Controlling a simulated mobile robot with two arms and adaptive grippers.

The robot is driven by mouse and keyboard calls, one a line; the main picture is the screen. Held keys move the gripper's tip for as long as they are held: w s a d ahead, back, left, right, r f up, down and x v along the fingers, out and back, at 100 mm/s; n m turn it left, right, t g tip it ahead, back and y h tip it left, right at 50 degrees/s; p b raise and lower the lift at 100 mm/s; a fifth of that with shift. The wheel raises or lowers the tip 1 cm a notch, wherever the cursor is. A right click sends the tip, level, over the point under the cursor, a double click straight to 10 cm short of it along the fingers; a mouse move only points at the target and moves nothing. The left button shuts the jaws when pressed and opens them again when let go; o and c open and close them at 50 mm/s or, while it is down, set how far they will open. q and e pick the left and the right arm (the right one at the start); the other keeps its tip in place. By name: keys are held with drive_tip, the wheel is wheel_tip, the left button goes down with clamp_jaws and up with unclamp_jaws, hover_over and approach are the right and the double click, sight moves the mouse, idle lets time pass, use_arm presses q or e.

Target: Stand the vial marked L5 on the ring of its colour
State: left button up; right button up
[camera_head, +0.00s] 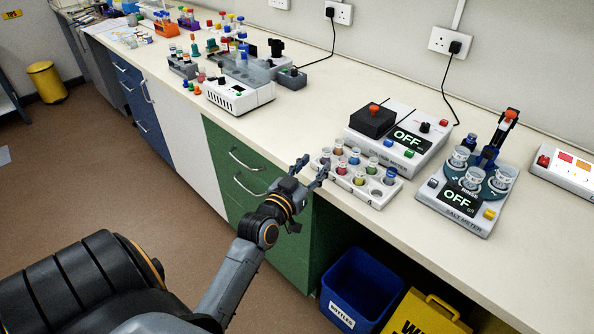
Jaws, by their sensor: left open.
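A white rack (369,194) near the bench's front edge holds several small vials with contents of different colours. Red (339,168), blue and green show among them. The labels are too small to read, so I cannot tell which vial is L5. No coloured ring can be made out clearly. My left gripper (314,164) is open at the left end of the rack, its two fingers pointing toward the vials. Nothing shows between the fingers. My right gripper is out of view.
Behind the rack stands a box with an OFF display (408,139). To the right is a salt meter (465,222) with glass beakers. A blue bin (350,287) and a yellow sign (428,314) stand below. Bench left of the rack is clear.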

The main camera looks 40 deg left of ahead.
use_arm(q)
drive_tip(key=s+d+b, duration=0.1)
drive_tip(key=s, duration=0.7)
drive_tip(key=shift+s+d, duration=0.15)
drive_tip(key=shift+s, duration=0.1)
